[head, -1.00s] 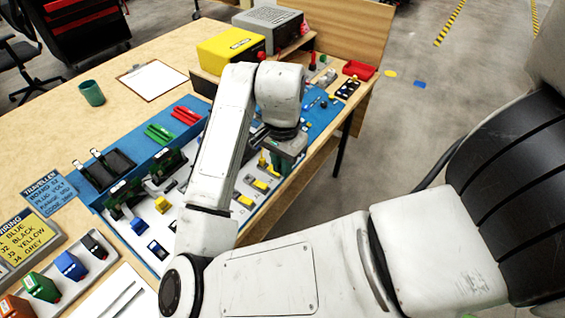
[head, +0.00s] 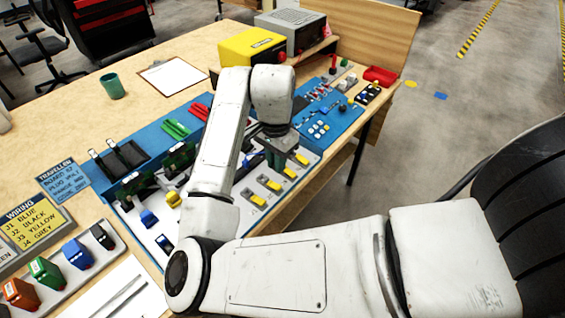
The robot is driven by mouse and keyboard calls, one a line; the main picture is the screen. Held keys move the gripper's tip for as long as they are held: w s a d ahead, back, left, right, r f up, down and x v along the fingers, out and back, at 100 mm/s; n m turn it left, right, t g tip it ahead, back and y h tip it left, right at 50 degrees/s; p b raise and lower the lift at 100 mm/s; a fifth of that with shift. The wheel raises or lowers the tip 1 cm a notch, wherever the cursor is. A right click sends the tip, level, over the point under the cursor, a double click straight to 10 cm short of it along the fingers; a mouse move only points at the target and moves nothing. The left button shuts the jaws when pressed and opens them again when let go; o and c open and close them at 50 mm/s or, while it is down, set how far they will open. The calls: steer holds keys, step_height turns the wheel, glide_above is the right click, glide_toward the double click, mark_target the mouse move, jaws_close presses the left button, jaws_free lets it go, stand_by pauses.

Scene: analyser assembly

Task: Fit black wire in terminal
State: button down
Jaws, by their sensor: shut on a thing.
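My gripper (head: 279,158) is low over the right part of the white board (head: 223,217), pointing down. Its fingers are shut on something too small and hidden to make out. No black wire is clearly visible. Several grey terminal-like blocks with yellow parts (head: 272,185) stand in a slanting row on the board, just in front of my gripper. I cannot tell whether the gripper touches any of them. My arm hides the board's middle. A wiring card (head: 32,224) at the left lists J1 blue, J2 black, J3 yellow, J4 grey.
Orange, green, blue and black blocks (head: 102,237) stand in a tray at the lower left.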

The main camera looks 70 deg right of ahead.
steer(key=shift+w+d+f+b, duration=0.35)
steer(key=shift+w+f, duration=0.25)
steer(key=shift+w, duration=0.35)
steer(key=shift+w+d+f+b, duration=0.35)
steer(key=shift+w+f, duration=0.25)
steer(key=shift+w, duration=0.35)
steer(key=shift+w+d+f+b, duration=0.35)
steer(key=shift+w+f, duration=0.25)
steer(key=shift+w, duration=0.35)
steer(key=shift+f+b, duration=0.75)
steer(key=shift+f, duration=0.75)
steer(key=shift+f+b, duration=0.35)
steer(key=shift+f, duration=0.75)
steer(key=c, duration=1)
jaws_free()
steer(key=shift+c, duration=0.2)
steer(key=shift+o, duration=0.2)
